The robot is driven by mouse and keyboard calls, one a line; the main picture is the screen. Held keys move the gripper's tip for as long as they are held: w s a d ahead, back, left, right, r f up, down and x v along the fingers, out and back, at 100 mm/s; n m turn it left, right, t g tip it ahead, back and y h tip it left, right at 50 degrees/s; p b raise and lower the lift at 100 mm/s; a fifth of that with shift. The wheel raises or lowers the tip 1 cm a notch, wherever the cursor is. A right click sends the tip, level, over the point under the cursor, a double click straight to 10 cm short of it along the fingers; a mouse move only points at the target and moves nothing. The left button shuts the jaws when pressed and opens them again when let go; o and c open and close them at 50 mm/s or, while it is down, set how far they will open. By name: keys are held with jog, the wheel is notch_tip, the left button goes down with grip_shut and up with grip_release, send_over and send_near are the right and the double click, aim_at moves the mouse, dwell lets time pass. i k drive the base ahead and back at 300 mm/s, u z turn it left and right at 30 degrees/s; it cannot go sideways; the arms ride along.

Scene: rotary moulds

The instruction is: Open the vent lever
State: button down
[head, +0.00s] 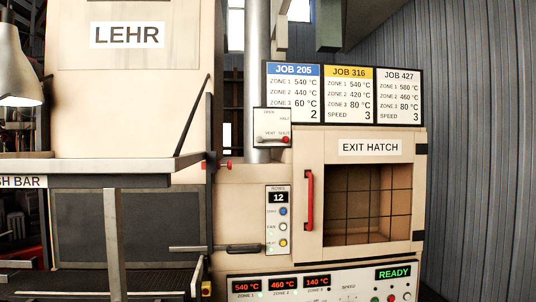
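My gripper is not in view.
The exit hatch (369,148) has a red handle (310,200) and a barred window. Job boards (348,93) hang above it. A control panel (330,283) shows READY. A metal ledge (140,165) and a horizontal rod with a dark grip (243,248) stand left.

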aim_at(286, 139)
jog(key=u, duration=0.4)
jog(key=i, duration=0.9)
jog(key=u, duration=0.55)
